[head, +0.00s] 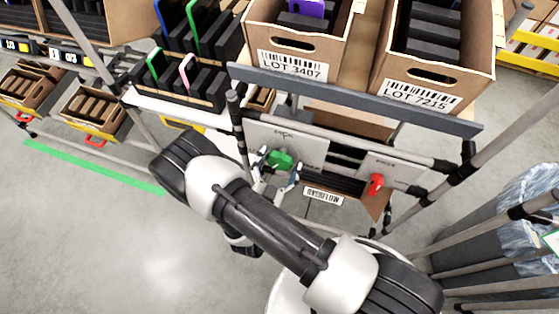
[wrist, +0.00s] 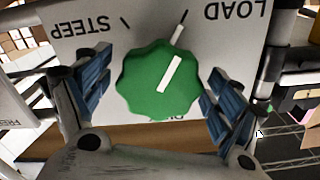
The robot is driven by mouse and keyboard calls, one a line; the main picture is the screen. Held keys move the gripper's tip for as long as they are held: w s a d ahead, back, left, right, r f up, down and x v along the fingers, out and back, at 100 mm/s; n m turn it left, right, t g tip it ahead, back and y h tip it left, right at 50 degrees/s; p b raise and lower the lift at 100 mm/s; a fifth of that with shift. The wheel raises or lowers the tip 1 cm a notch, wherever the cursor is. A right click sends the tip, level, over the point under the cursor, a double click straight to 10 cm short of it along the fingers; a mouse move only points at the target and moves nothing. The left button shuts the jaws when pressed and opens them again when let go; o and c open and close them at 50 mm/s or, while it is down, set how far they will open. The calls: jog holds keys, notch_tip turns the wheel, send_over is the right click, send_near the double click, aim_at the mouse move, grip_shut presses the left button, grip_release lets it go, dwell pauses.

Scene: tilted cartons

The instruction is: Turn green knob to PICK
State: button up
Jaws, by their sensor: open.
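The green knob (wrist: 150,85) has a scalloped edge and sits on a pale panel (wrist: 150,22). Its white bar slants up and right, toward a dark tick beside the upside-down word LOAD. STEEP stands upside down at upper left with its own tick. A label below the knob is mostly hidden and unreadable. My gripper (wrist: 158,84) is open, with one blue-padded finger on each side of the knob. I see gaps between the fingers and the knob. In the head view, the green knob (head: 281,159) shows between the fingers of my gripper (head: 279,171).
A red knob (head: 376,184) sits on another panel to the right. Cartons marked LOT 3407 (head: 291,65) and LOT 7215 (head: 424,98) stand on the shelf above. Rack poles (head: 355,135) run close by. Open floor (head: 90,220) lies to the left.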

jog(key=shift+w+d, duration=0.1)
jog(key=shift+w, duration=0.15)
jog(key=shift+c, duration=0.4)
jog(key=c, duration=1)
